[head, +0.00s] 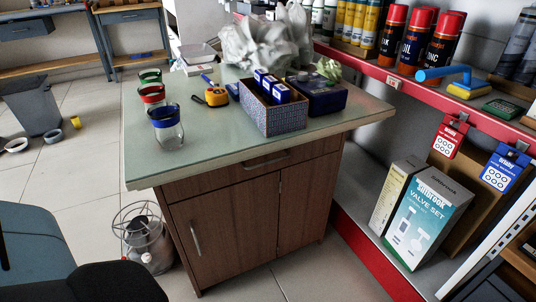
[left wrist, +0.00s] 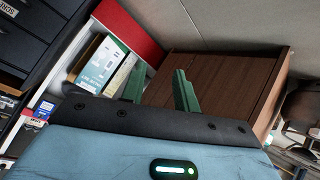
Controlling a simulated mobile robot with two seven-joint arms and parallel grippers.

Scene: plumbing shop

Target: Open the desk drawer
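The desk (head: 340,122) has a pale green top and brown wood front in the head view. Its wide drawer (head: 215,181) lies directly under the top and looks closed, with a horizontal bar handle (head: 267,161). Two closed doors (head: 232,226) are below it. In the left wrist view, my left gripper (left wrist: 158,90) shows two green fingers spread apart with nothing between them. The desk's brown wood (left wrist: 222,82) is beyond the fingers; I see no contact. The drawer handle is not distinguishable in that view. My right gripper is in neither view.
On the desktop stand several glasses (head: 167,128), a tape measure (head: 216,97), a patterned box (head: 273,112) and a crumpled plastic bag (head: 262,40). A red-edged shelf (head: 450,113) stands at right, above a valve set box (head: 426,217). A metal canister (head: 148,245) is left of the desk.

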